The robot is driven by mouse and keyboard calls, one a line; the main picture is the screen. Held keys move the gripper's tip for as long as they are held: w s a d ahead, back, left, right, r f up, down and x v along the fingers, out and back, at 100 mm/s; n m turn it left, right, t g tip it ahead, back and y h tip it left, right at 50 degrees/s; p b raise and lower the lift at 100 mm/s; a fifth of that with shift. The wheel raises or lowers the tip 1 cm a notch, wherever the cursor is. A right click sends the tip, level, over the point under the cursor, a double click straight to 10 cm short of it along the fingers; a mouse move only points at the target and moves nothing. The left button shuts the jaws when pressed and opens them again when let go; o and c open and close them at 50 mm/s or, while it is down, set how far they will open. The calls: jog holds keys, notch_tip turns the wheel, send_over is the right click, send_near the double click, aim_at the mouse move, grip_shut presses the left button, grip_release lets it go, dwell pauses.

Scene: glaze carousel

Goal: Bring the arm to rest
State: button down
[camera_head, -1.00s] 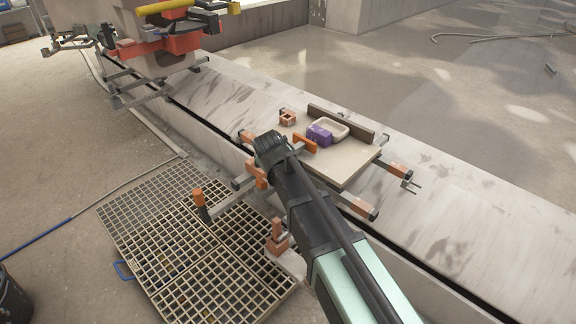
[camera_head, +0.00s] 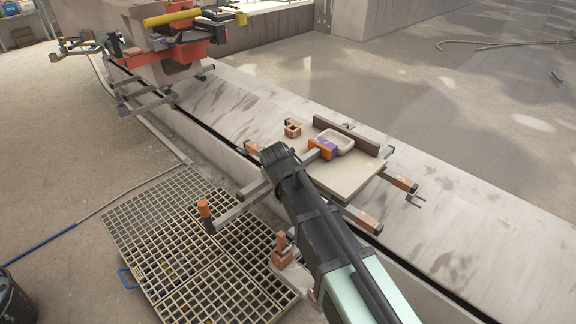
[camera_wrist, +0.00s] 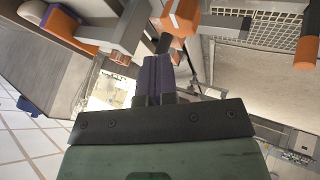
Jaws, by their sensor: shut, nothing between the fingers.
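My arm reaches up from the lower right in the head view. My gripper is at its dark far end; its fingertips cannot be made out there. In the wrist view the two dark purplish fingers of my gripper (camera_wrist: 158,65) are together with nothing between them. Grey bars with orange ends (camera_head: 205,209) lie around the end of my arm in the head view. An orange piece (camera_wrist: 180,16) shows just beyond the fingers in the wrist view; I cannot tell whether they touch.
A floor grate (camera_head: 185,235) lies at lower left. A red machine (camera_head: 180,47) stands at upper left. The floor at upper right looks mostly clear.

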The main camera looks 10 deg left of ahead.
jog(key=p+v, duration=0.3)
jog(key=v, duration=0.4)
jog(key=shift+r+p, duration=0.15)
jog(key=shift+p, duration=0.15)
jog(key=s+d+f+m+g, duration=0.1)
jog(key=s+d+m+g, duration=0.15)
jog(key=s+d, duration=0.45)
jog(key=s+d+f+m+g, duration=0.1)
jog(key=s+d+m+g, duration=0.2)
jog(key=d, duration=0.9)
jog(key=s+d+f+m+g, duration=0.15)
jog(key=s+d+m, duration=0.3)
jog(key=d, duration=0.45)
notch_tip(320, 180, up, 24)
jog(key=p, duration=2.4)
jog(key=shift+s+a+n, duration=0.25)
jog(key=shift+a+n, duration=0.15)
